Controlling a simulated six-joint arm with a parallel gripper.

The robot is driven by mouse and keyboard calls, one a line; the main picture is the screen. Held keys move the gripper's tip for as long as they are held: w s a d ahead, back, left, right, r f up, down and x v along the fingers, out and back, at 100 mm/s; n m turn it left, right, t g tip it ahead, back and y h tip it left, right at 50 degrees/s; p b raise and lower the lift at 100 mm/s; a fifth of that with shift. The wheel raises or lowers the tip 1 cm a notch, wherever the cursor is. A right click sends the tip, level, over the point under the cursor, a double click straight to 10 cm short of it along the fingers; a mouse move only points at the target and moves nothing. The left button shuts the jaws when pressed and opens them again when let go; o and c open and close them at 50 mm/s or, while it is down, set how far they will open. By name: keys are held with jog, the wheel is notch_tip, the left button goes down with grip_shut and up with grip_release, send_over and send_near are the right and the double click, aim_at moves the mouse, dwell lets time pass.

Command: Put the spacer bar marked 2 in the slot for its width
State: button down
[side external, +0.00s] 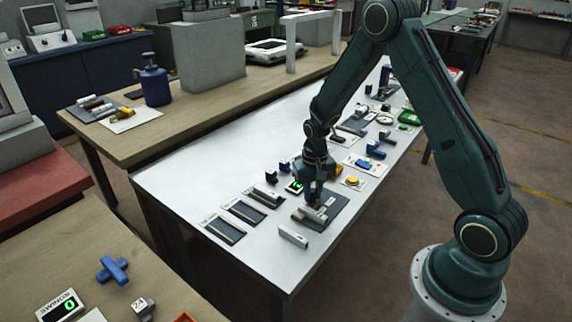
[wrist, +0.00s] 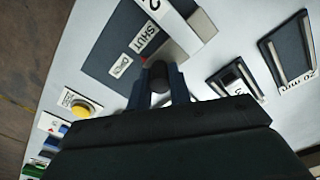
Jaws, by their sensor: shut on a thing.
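The spacer bar marked 2 (wrist: 172,14) lies at the top of the wrist view, its white face with the figure partly cut off. My gripper (side external: 317,200) is low over a dark plate (side external: 333,212). In the wrist view my gripper (wrist: 160,88) is shut on a dark round knob (wrist: 158,72) at the plate, beside labels reading SHUT and OPEN. The slots (side external: 222,229) (wrist: 290,50) stand in a row; one label seems to read 20 mm.
A yellow button (side external: 352,181) is behind the plate. Small blue parts (side external: 375,150) and other fixtures fill the far end of the white table (side external: 190,180). The nearest slotted frame (wrist: 236,80) is right of my gripper in the wrist view.

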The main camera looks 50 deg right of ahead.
jog(key=shift+d, duration=1.9)
jog(key=c, duration=1.3)
grip_release()
jog(key=shift+a, duration=0.1)
jog(key=shift+r, duration=0.4)
notch_tip(320, 180, up, 13)
jog(key=shift+r, duration=0.1)
